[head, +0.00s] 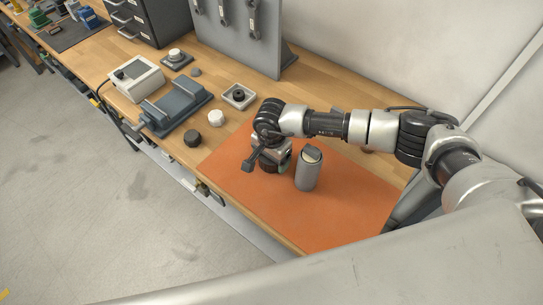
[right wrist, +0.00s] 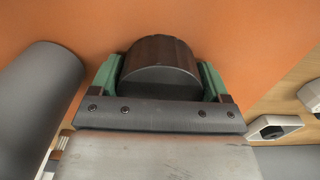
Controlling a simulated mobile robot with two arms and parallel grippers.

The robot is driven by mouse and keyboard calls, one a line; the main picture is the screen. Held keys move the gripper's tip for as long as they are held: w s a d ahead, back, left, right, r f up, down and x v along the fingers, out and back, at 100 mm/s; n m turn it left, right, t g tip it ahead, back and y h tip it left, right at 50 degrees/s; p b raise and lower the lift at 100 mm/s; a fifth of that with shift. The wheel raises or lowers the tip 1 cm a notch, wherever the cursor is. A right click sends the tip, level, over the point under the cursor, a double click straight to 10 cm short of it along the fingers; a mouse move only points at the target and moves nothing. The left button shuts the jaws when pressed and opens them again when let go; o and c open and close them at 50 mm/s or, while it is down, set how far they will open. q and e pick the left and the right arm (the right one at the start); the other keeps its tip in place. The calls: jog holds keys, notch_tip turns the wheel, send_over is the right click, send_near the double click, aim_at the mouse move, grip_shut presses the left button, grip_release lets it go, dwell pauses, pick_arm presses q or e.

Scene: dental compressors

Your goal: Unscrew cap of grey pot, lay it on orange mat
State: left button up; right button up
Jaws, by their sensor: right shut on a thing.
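The grey pot (head: 306,176) stands upright on the orange mat (head: 345,205), and its top looks open. It also shows as a grey cylinder at the left of the right wrist view (right wrist: 38,100). My right gripper (head: 271,166) is left of the pot, low over the mat. Its green fingers (right wrist: 160,78) are shut on the sides of a dark round cap (right wrist: 160,58), apart from the pot. The cap is at or just above the mat; I cannot tell whether it touches. In the head view my arm hides most of the cap. My left gripper is out of view.
Left of the mat on the wooden bench are a black cap (head: 192,138), a white cap (head: 216,117), a grey cradle (head: 176,109) and a square holder (head: 239,96). A tool panel (head: 237,35) stands behind. The mat's front and right parts are clear.

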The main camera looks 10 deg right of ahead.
jog(key=o, duration=1)
jog(key=shift+r+p, duration=0.3)
notch_tip(320, 180, up, 12)
jog(key=b, duration=0.2)
jog(key=shift+f+b, duration=0.15)
jog(key=shift+b, duration=0.15)
